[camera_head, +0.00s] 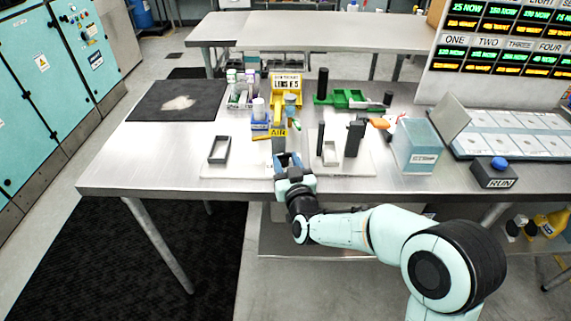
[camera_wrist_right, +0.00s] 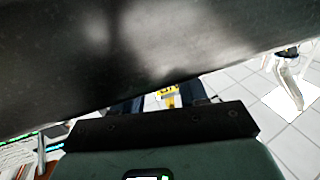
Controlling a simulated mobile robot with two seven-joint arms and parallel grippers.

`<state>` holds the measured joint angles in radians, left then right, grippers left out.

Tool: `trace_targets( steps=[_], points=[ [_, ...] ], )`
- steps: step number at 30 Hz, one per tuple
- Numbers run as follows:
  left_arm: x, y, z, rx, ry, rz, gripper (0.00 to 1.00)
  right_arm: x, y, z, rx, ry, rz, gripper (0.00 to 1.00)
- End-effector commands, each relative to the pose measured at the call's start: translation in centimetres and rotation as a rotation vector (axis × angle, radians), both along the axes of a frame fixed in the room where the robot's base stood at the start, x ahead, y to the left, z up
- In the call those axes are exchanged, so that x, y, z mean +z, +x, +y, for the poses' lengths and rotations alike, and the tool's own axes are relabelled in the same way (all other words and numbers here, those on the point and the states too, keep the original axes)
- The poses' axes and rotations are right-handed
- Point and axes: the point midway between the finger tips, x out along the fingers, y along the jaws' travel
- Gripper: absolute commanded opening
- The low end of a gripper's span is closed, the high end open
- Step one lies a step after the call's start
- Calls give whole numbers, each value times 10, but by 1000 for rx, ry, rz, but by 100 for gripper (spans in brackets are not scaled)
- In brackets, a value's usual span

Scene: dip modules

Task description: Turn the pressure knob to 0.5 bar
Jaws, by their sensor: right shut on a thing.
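A yellow AIR sign (camera_head: 278,132) stands at the front middle of the steel table, with a grey upright below it. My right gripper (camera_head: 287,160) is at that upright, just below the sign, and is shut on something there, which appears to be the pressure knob. The knob itself is hidden by the gripper, and I cannot read its setting. In the right wrist view, a small yellow label (camera_wrist_right: 167,91) shows between the two dark fingers (camera_wrist_right: 163,100). My left gripper is not in view.
A black open tray (camera_head: 219,150) lies left of the gripper. Dark upright posts (camera_head: 354,138) and a clear bluish box (camera_head: 415,146) stand to the right. A RUN button box (camera_head: 494,173) is at the right front edge. The table's left front is clear.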

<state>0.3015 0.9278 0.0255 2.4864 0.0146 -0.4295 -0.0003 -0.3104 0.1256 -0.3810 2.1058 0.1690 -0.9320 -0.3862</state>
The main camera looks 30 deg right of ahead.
Motion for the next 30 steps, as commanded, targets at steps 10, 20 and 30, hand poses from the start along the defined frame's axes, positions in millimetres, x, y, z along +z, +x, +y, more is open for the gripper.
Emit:
trace_targets(
  steps=[10, 20, 30],
  points=[
    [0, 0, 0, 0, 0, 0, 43, -1, 0, 0, 1, 0, 3, 65],
    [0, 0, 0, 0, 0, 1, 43, 0, -1, 1, 0, 0, 1, 68],
    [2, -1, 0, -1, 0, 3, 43, 1, -54, 15, 2, 3, 0, 68]
  ],
)
